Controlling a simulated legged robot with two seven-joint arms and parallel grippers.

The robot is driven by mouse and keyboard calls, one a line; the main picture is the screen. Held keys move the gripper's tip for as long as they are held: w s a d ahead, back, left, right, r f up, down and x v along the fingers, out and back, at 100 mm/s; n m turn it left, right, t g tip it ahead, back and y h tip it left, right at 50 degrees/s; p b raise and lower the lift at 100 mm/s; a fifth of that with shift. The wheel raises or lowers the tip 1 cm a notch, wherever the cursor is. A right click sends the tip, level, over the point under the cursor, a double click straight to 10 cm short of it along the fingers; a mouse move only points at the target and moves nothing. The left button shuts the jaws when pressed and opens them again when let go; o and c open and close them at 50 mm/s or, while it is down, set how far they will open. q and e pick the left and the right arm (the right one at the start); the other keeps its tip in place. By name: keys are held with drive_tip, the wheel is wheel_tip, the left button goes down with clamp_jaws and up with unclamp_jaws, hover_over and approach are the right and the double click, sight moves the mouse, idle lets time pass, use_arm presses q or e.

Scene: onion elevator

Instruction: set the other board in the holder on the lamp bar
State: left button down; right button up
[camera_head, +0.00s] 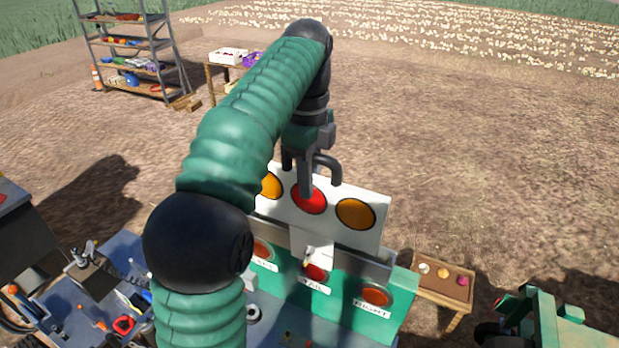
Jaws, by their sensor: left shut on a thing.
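A white board (376,236) with two orange discs and a red disc between them stands upright at the back of the green lamp bar (341,305). The bar has a red lamp in the middle, orange lamps at either side and white labels. My left gripper (311,184) comes down from above and is shut on the board near its red disc. My arm hides the board's left end. The board's lower edge is close to the grey rail (387,256); I cannot tell whether it is seated in the holder. My right gripper is not in view.
A blue work surface (108,277) with tools lies at the lower left. A small wooden table (444,284) with several round items stands to the right, near green machinery (555,325). A shelf rack (136,48) stands far back left. The dirt behind is open.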

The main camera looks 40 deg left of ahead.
use_arm(q)
drive_tip(key=shift+w+d, duration=0.15)
drive_tip(key=shift+d, duration=0.3)
drive_tip(key=shift+d+r, duration=0.1)
drive_tip(key=shift+d, duration=0.25)
idle(0.4)
drive_tip(key=shift+f, duration=0.4)
drive_tip(key=shift+f+b, duration=1.7)
drive_tip(key=shift+f, duration=0.3)
drive_tip(key=shift+r+p, duration=0.15)
drive_tip(key=shift+p, duration=0.2)
